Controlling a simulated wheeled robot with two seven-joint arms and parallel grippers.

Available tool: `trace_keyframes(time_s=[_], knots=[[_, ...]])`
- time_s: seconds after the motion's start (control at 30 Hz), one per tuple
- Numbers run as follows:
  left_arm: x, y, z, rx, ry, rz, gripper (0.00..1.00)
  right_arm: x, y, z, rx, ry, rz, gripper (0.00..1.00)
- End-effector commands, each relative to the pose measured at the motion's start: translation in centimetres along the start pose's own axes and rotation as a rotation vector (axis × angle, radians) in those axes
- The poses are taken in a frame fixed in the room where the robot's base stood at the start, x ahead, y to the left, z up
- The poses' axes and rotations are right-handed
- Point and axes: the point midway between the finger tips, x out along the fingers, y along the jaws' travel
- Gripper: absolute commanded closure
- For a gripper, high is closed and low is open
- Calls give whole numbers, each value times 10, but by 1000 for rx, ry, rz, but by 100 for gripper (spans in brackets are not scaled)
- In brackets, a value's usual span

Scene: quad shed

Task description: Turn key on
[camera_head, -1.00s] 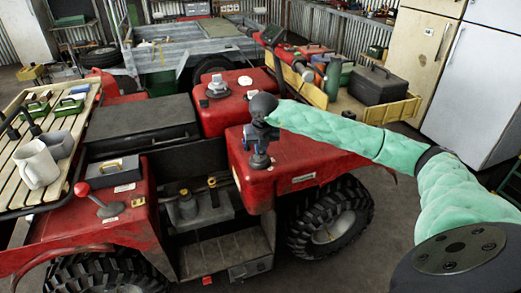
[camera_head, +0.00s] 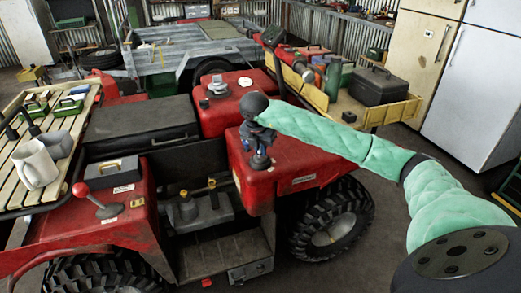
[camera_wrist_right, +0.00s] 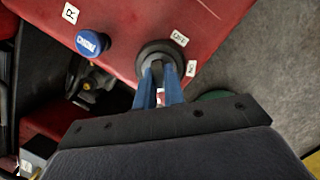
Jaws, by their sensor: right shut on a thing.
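The key switch is a dark round housing (camera_wrist_right: 150,50) on the red body, with an OFF label (camera_wrist_right: 180,38) and an ON label (camera_wrist_right: 191,69) beside it in the right wrist view. My right gripper (camera_wrist_right: 159,76) has its blue fingers closed on the key at the middle of the switch. The key itself is mostly hidden between the fingers, so its exact angle cannot be told. In the head view the right gripper (camera_head: 262,146) points down onto the switch (camera_head: 259,163) on the red quad (camera_head: 300,168). My left gripper is not in view.
A blue choke knob (camera_wrist_right: 92,43) stands close to the switch. A red-topped lever (camera_head: 81,189) and a slatted rack (camera_head: 20,172) with mugs are at the left.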

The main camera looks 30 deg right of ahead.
Motion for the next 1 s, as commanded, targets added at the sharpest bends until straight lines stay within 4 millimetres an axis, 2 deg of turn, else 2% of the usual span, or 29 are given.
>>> trace_keyframes(time_s=[0.13,0.47,0.73,0.97,1.0], knots=[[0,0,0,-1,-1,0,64,1,-1,0,80,0,-24,100],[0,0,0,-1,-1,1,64,1,-1,1,107,0,-32,100],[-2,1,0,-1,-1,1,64,1,-1,1,285,0,-77,100],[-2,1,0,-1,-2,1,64,1,-2,1,298,-1,-81,100],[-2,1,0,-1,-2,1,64,1,-2,0,298,-1,-81,81]])
